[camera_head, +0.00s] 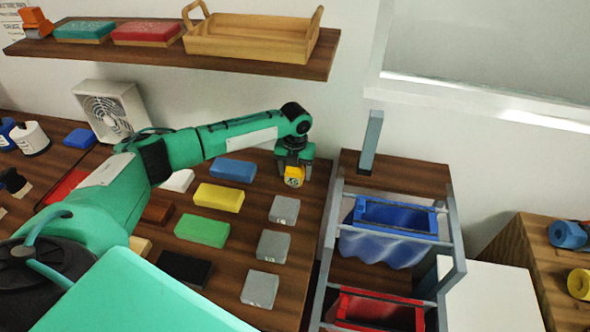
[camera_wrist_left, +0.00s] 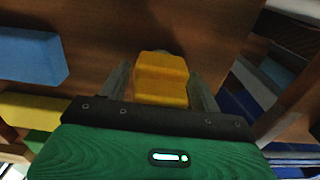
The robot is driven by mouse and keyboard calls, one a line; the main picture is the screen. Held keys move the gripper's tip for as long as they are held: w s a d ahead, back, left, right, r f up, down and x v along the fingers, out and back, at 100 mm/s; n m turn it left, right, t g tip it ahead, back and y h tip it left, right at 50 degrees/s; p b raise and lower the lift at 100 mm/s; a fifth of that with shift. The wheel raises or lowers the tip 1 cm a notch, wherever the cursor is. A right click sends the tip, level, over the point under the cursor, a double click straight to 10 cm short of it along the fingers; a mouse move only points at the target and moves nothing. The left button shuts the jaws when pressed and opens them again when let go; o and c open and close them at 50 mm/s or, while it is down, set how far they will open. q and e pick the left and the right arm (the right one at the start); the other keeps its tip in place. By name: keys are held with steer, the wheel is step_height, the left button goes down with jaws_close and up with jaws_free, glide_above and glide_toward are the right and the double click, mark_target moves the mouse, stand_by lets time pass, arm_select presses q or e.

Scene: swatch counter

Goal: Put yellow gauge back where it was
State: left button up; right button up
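The yellow gauge (camera_head: 294,176) is a small yellow block with dark marks on its face, near the far right corner of the dark wooden counter (camera_head: 313,218). My left gripper (camera_head: 293,165) points down over it. In the left wrist view the gauge (camera_wrist_left: 162,80) sits between the two fingers of the left gripper (camera_wrist_left: 160,72), close to both. I cannot tell whether the fingers press on it, nor whether it rests on the counter. My right gripper is not in view.
Grey blocks (camera_head: 274,246) form a column along the counter's right side, with blue, yellow and green blocks (camera_head: 203,231) left of them. A rack with blue (camera_head: 385,245) and red bins (camera_head: 378,312) stands right. A shelf (camera_head: 150,52) hangs above.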

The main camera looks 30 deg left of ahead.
arm_select(q)
steer(key=shift+o, duration=0.5)
steer(key=shift+r, duration=0.15)
step_height(320, 180, up, 8)
steer(key=shift+f+b, duration=0.2)
steer(key=shift+b, duration=0.55)
steer(key=shift+f, duration=0.1)
